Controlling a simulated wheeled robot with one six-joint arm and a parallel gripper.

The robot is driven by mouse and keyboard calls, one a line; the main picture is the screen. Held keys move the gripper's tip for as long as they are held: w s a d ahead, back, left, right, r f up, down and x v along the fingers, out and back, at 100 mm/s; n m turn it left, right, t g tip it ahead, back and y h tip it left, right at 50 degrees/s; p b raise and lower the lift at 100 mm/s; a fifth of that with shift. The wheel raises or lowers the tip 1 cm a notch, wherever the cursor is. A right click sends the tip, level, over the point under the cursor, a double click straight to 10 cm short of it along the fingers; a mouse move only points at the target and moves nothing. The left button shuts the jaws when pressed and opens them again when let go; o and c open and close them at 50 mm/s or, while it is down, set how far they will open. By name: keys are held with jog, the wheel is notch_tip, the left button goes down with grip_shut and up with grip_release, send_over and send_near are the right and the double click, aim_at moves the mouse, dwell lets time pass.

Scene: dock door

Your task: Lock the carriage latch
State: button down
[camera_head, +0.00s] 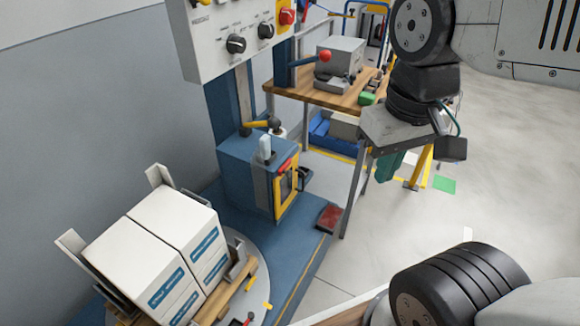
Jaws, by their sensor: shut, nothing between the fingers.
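The blue carriage (240,172) sits low on a blue mast, with a yellow-framed front (287,195). A yellow and black lever (262,124) lies roughly level at its top. A small red handle (285,165) sits above the yellow frame, and a pale upright grip (265,148) stands beside it. I cannot tell for certain which of these is the latch, or whether it is locked. My gripper (389,166) hangs at the right, pointing down, with teal fingers that look closed. It is well to the right of the carriage and touches nothing there.
A grey control panel (240,35) with black knobs and a red button overhangs the carriage. White boxes (160,245) stand on a pallet on the turntable at lower left. A wooden workbench (325,95) stands behind. A red pedal (329,217) lies on the blue base.

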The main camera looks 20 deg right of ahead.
jog(key=w+f+m+g+y, duration=0.1)
jog(key=w+f+m+g, duration=0.3)
jog(key=w, duration=0.9)
jog(key=m+t+y, duration=0.2)
jog(key=m+t, duration=0.2)
jog(key=m, duration=0.2)
send_over(290, 172)
jog(key=d, duration=0.4)
notch_tip(290, 172, down, 8)
jog(key=shift+s, duration=0.45)
jog(key=x, duration=1.3)
jog(key=shift+f, duration=0.45)
jog(key=shift+d, duration=0.15)
